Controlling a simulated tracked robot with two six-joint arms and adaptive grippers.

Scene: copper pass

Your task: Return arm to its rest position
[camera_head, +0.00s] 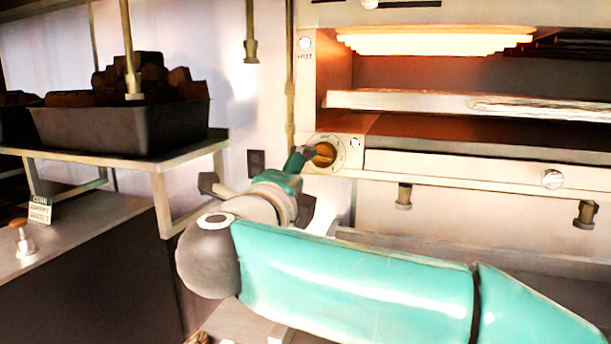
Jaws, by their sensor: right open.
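My right arm, teal with a dark round joint, reaches in from the lower right toward the middle. Its right gripper (301,158) is at the round dial (323,154) on the oven's front panel. The fingertips overlap the dial's left side in the picture; I cannot tell whether they touch it. The gripper is open. My left gripper is not in view.
The oven (450,165) has a glowing top element and a rack (400,101). A black bin (120,128) of dark chunks stands on a metal shelf (190,152) at left. A small sign (40,210) and a knobbed metal item (22,240) sit on the lower-left counter.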

